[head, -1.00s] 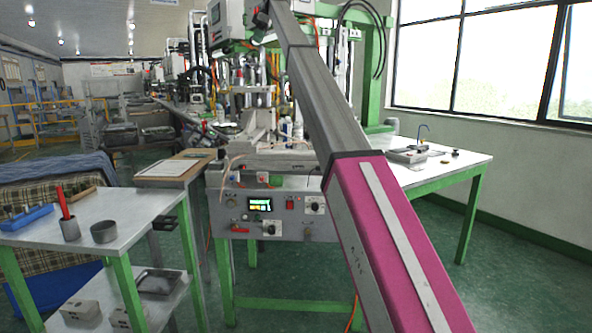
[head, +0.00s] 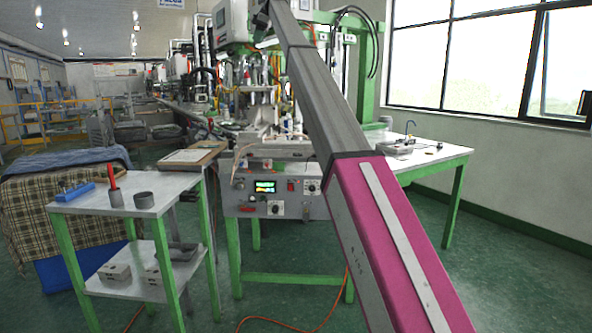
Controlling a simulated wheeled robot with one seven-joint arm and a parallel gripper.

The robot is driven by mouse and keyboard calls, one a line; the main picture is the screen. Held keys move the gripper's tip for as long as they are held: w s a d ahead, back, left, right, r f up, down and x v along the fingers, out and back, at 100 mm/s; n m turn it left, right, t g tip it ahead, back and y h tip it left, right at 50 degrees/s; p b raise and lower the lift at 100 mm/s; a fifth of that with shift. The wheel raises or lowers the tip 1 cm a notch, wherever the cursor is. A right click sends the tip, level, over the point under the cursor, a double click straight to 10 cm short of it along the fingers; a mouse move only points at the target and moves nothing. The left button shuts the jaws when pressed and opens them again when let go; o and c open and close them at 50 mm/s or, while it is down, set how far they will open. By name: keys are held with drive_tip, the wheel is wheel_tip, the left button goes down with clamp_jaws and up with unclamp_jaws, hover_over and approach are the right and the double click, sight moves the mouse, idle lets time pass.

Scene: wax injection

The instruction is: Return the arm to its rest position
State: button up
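My arm (head: 322,110) reaches from the bottom right up to the top of the head view, as a pink link and then a long grey link. It looks straight and raised in front of the wax injection machine (head: 275,200). The arm's far end is at the top edge, and I cannot make out my gripper there. Nothing shows whether it holds anything.
A white workbench (head: 440,158) stands at right. Green floor (head: 400,260) is open in front. An orange cable (head: 290,322) lies on it.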

drive_tip(key=s+d+f+m+h, duration=0.1)
drive_tip(key=s+d+f+m, duration=0.4)
drive_tip(key=f, duration=1.4)
drive_tip(key=s+d+f+m, duration=0.1)
drive_tip(key=s+d+f, duration=0.45)
drive_tip(key=f, duration=1.45)
drive_tip(key=s+d+f+m+h, duration=0.1)
drive_tip(key=s+d+f+m, duration=0.2)
drive_tip(key=d+f, duration=1.05)
drive_tip(key=s+f+m, duration=0.1)
drive_tip(key=s+f, duration=0.4)
drive_tip(key=f, duration=0.4)
drive_tip(key=s+f+m, duration=0.2)
drive_tip(key=s+f, duration=0.2)
drive_tip(key=f, duration=0.5)
drive_tip(key=s+d+f+m+h, duration=0.1)
drive_tip(key=s+d+f+m, duration=0.1)
drive_tip(key=s+f, duration=0.5)
drive_tip(key=s+d+f+m, duration=0.2)
drive_tip(key=s+d+f, duration=0.3)
drive_tip(key=s, duration=1)
drive_tip(key=s+d+f+m+h, duration=0.1)
drive_tip(key=s+d+f, duration=0.3)
drive_tip(key=s+f, duration=0.5)
drive_tip(key=shift+s+d+f+m+h, duration=0.25)
drive_tip(key=shift+s+m, duration=0.45)
drive_tip(key=shift+s, duration=0.45)
